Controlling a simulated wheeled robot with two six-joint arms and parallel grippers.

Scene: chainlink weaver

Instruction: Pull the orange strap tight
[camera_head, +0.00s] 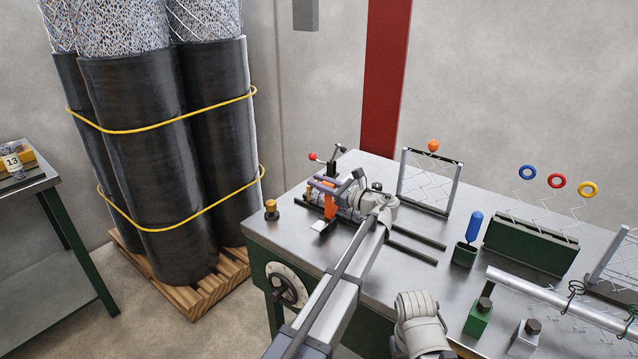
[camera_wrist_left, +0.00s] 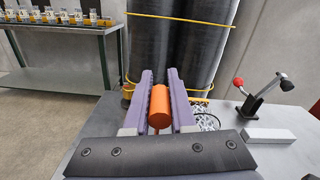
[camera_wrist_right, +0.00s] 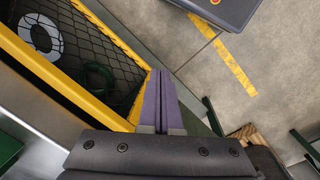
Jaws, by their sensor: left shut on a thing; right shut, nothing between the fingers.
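An orange cylindrical piece (camera_wrist_left: 159,106), which I take for the end of the orange strap, is between the purple fingers of my left gripper (camera_wrist_left: 160,82). The gripper is shut on it. In the head view my left gripper (camera_head: 322,187) is above the far left part of the workbench, with orange (camera_head: 330,207) showing below its fingers. The rest of the strap is hidden, so I cannot tell whether it is slack. My right gripper (camera_wrist_right: 160,76) is shut and empty, away from the bench work, and its fingers are not seen in the head view.
A metal workbench (camera_head: 262,232) carries a red-knobbed lever (camera_head: 312,157), a mesh frame (camera_head: 428,182) and a blue-handled tool (camera_head: 474,226). Black-wrapped mesh rolls (camera_head: 135,150) with yellow bands stand on a pallet (camera_head: 190,300). A yellow-edged netted crate (camera_wrist_right: 60,68) is near my right gripper.

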